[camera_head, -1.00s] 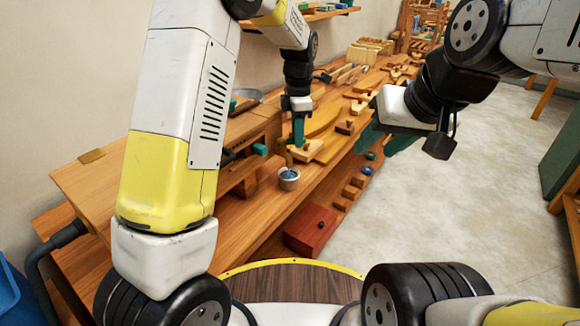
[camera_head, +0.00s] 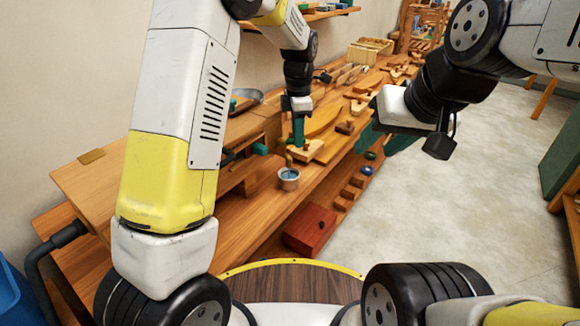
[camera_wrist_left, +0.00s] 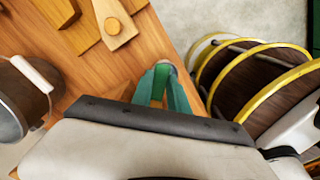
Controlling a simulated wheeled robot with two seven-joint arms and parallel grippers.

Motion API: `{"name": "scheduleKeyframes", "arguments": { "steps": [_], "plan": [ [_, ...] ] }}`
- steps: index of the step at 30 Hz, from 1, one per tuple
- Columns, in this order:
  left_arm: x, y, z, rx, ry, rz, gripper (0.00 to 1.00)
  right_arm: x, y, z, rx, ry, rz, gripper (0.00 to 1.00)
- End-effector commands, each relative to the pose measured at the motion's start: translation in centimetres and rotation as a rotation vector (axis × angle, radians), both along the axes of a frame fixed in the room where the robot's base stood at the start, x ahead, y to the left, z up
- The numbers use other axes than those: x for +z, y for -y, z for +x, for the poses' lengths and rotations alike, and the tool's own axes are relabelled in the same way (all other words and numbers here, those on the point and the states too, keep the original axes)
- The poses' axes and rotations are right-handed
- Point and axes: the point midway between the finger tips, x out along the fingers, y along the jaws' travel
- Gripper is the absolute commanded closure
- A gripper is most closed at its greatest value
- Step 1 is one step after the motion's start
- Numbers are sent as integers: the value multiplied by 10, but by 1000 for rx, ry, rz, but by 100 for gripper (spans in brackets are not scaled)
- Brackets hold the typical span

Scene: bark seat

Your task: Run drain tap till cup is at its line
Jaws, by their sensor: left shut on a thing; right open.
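The cup (camera_head: 289,179) is small, grey and upright on the bench, with blue liquid visible inside. A small brass-coloured piece (camera_head: 289,160), which looks like the drain tap's spout, stands just above and behind it. My left gripper (camera_head: 298,143) points down with green fingers behind and above the cup. The cup's line cannot be made out. My right gripper (camera_head: 386,138) is open and empty, off the bench's right edge.
A red-brown box (camera_head: 311,230) sits at the bench's lower front. Wooden blocks (camera_head: 349,190) line the lower ledge. A grey round vessel (camera_wrist_left: 14,98) is at the left of the left wrist view. Pale floor (camera_head: 450,210) is clear to the right.

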Motion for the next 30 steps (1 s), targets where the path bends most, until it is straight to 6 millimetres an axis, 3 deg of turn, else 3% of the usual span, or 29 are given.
{"name": "scheduleKeyframes", "arguments": {
  "steps": [5,18,27,28,30],
  "plan": [
    [2,1,-4,-98,5,-5,100,0,0,0,0,0,0,58],
    [1,-8,-34,-803,6,0,100,0,0,0,0,0,0,58],
    [1,-8,-37,-864,3,1,100,0,0,0,0,0,0,58],
    [1,-8,-37,-864,2,1,73,0,0,0,0,0,0,58],
    [1,-8,-37,-863,2,0,60,0,0,0,0,0,0,58]
  ]
}}
